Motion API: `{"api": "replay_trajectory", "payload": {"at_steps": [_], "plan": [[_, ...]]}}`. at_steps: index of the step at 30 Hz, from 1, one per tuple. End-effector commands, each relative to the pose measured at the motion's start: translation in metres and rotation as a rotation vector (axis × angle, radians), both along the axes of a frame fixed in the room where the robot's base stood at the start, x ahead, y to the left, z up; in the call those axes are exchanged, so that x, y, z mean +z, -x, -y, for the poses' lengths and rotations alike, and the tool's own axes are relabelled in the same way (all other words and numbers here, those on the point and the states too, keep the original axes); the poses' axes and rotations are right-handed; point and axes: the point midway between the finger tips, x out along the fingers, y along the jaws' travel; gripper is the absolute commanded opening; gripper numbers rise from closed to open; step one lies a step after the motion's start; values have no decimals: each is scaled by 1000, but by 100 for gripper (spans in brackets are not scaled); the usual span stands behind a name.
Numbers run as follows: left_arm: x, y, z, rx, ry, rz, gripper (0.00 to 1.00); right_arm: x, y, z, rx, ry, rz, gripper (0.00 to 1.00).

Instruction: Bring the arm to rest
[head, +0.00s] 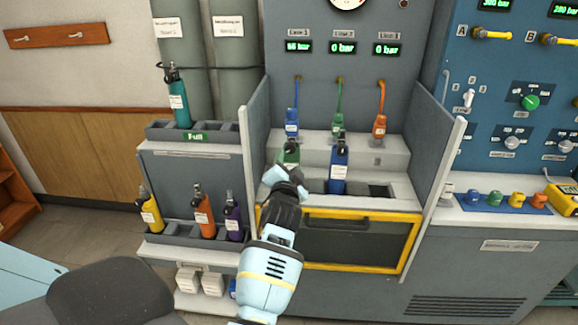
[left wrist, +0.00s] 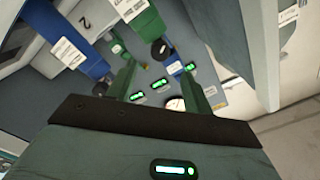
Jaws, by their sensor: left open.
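My left gripper (head: 286,176) is in front of the testbench, just before a green cylinder (head: 290,154) in the bench's front row. It is open, and I see nothing between its fingers in the left wrist view (left wrist: 161,78). Its fingertips partly cover the green cylinder in the head view; whether they touch it, I cannot tell. A blue cylinder (head: 338,172) stands upright to the right of the gripper. In the left wrist view, blue (left wrist: 70,40) and green bodies lie close beyond the fingers. My right gripper is not in view.
Grey side panels (head: 256,150) flank the bench bay, with a yellow-framed drawer (head: 355,240) below. Blue, green and orange hose connectors hang behind. A rack (head: 160,232) at left holds yellow, orange and purple cylinders; a teal one (head: 178,102) stands above. Floor shows at far left.

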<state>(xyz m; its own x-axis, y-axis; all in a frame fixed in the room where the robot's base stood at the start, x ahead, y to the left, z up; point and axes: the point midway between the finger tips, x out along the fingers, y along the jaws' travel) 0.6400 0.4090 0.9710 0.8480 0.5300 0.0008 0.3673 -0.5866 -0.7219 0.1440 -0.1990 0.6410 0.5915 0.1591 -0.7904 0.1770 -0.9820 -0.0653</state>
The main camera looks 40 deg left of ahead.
Motion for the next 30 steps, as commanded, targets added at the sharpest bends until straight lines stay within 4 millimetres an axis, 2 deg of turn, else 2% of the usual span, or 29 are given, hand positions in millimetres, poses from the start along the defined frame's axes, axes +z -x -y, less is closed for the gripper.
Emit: {"api": "replay_trajectory", "payload": {"at_steps": [11, 14, 16, 23, 30], "plan": [[-2, 1, 0, -1, 2, -2, 51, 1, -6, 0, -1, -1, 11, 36], [-14, 9, 3, -16, 12, -14, 51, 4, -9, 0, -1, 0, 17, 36], [-30, 19, 8, -36, 27, -31, 51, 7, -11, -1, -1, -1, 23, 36], [-104, 80, 38, -145, 139, -111, 51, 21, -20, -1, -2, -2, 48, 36], [-176, 165, 81, -257, 310, -223, 51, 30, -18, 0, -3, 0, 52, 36]]}}
